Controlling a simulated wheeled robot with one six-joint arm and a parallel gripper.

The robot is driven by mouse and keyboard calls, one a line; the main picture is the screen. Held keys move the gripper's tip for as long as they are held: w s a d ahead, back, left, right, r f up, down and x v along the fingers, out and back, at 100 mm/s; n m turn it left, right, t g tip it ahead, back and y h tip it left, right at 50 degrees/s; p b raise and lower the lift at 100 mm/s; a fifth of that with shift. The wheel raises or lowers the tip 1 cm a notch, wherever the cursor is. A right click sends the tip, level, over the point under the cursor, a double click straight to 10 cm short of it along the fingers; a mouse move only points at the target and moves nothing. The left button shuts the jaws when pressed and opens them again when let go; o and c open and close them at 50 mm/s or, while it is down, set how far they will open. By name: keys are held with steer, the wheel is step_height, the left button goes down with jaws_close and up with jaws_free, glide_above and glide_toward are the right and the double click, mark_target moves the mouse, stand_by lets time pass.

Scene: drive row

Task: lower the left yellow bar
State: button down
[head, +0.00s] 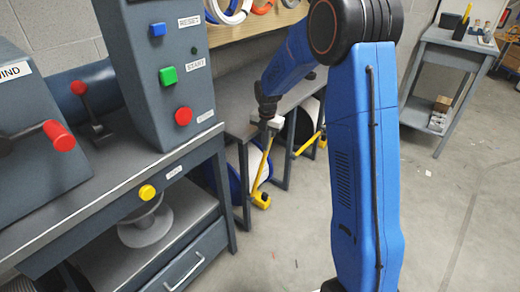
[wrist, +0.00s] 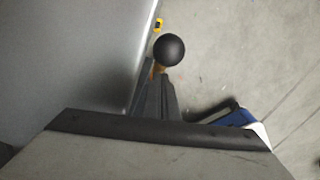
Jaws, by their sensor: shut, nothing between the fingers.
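The left yellow bar (head: 262,172) stands steeply tilted in front of a spool under the rear bench, with a yellow foot at its lower end. In the head view its upper end meets my gripper (head: 272,124), and I cannot tell whether they touch. In the wrist view a black ball knob (wrist: 168,49) lies just beyond the shut fingers of my gripper (wrist: 162,130), with a bit of yellow stem below it. My gripper is shut and empty. Another yellow bar (head: 308,143) lies at a shallower slant to the right.
A spool (wrist: 238,117) with blue and white parts is beside the gripper in the wrist view. The grey rear bench (head: 232,97) borders the gripper. At left stands a control cabinet with buttons (head: 165,76). The floor at right (head: 450,200) is open.

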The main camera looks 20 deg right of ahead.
steer(key=shift+w+d+f, duration=0.35)
steer(key=shift+w+d, duration=0.1)
steer(key=shift+d, duration=0.2)
steer(key=shift+w+d+f, duration=0.35)
steer(key=shift+w+d, duration=0.1)
steer(key=shift+d, duration=0.15)
steer(key=shift+w+d+f, duration=0.35)
steer(key=shift+w+d, duration=0.1)
steer(key=shift+d, duration=0.2)
steer(key=shift+r, duration=0.1)
